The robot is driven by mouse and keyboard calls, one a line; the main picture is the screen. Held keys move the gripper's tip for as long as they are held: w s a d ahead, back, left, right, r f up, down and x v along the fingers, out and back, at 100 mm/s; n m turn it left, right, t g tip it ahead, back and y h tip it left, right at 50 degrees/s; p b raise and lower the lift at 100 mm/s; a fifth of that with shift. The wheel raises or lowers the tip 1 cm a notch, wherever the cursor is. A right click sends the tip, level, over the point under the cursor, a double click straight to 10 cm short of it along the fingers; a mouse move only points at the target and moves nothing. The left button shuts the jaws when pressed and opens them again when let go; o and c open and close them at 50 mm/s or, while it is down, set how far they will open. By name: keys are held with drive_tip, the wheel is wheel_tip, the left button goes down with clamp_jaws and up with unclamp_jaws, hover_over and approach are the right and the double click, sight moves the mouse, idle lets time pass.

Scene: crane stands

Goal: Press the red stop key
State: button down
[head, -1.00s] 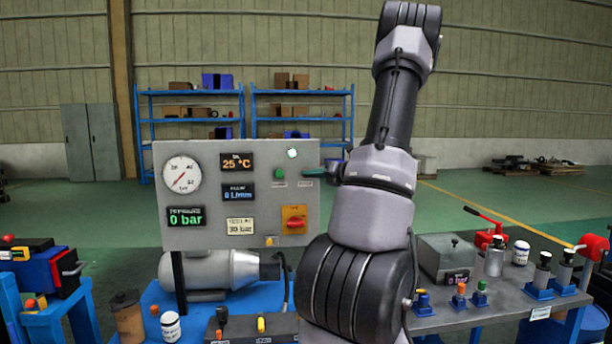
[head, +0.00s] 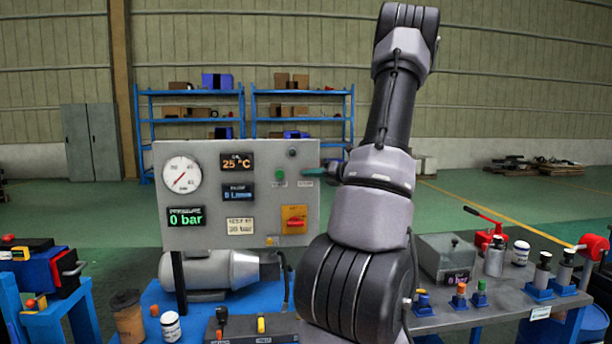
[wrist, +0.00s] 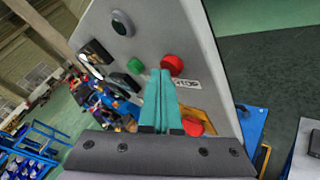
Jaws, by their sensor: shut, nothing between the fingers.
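The red stop key (wrist: 173,65) is a round button on the grey panel (head: 240,150), with a STOP label (wrist: 186,83) just below it in the wrist view. My gripper (wrist: 160,74) has teal fingers, shut together and empty. Their tips overlap the left edge of the red key in the wrist view; I cannot tell whether they touch it. A green key (wrist: 135,66) sits left of the red one and also shows in the head view (head: 280,174). In the head view my gripper (head: 311,172) is at the panel's right edge, and the red key cannot be made out.
A dark lamp (wrist: 122,23) sits above the keys. A red rotary switch (head: 295,222) on an orange plate is below them. The panel reads 0 bar and 25 °C. A grey bench (head: 505,302) with a red-handled device and bottles stands at the right.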

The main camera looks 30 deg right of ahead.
drive_tip(key=shift+s+a, duration=0.35)
drive_tip(key=shift+s, duration=0.45)
drive_tip(key=s, duration=0.1)
drive_tip(key=s+a, duration=0.1)
drive_tip(key=s, duration=0.1)
drive_tip(key=s+a, duration=0.1)
drive_tip(key=shift+s+a, duration=0.1)
drive_tip(key=shift+s, duration=0.15)
idle(0.6)
